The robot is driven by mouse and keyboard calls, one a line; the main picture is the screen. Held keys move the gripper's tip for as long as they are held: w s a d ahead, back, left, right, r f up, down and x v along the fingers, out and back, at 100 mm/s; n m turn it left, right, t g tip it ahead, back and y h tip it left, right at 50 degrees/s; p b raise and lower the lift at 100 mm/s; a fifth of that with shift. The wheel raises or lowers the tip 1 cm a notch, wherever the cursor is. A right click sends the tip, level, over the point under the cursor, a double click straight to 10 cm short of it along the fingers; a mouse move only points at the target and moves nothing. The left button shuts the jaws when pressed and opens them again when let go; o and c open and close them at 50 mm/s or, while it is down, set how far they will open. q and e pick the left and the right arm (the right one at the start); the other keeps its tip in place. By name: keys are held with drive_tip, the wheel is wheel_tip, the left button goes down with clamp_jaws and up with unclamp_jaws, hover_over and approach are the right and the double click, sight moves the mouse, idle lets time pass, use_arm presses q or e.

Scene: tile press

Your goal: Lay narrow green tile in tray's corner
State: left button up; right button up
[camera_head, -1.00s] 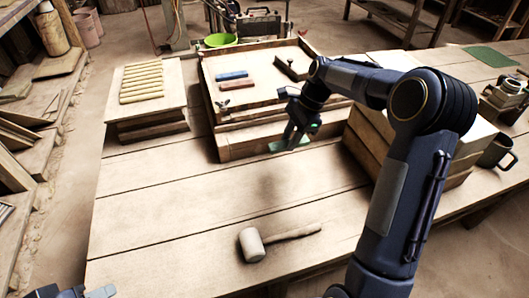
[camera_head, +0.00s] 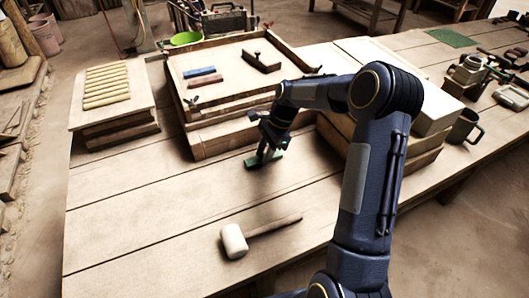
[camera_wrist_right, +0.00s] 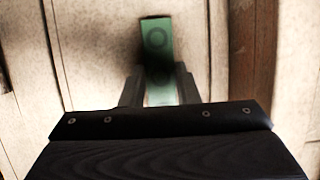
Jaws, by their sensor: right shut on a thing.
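The narrow green tile (camera_head: 276,155) is between the fingers of my right gripper (camera_head: 265,155), in front of the tray. In the right wrist view the tile (camera_wrist_right: 157,38) extends forward from between the fingers (camera_wrist_right: 158,88), with ring marks and a dark shadow on it. I cannot tell whether it touches the bench. The wooden tray (camera_head: 236,109) has raised walls and stands behind the gripper. In it lie a blue tile (camera_head: 199,72) and a reddish-brown tile (camera_head: 206,81) near its left side. My left gripper is out of view.
A dark hand plane (camera_head: 262,63) sits at the tray's back right. A mallet (camera_head: 236,241) lies on the bench in front. A board with several yellow strips (camera_head: 106,84) stands left, pale boxes (camera_head: 436,112) and a mug (camera_head: 464,128) right. The bench's left front is clear.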

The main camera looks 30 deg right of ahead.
drive_tip(key=shift+f, duration=0.1)
drive_tip(key=o, duration=1)
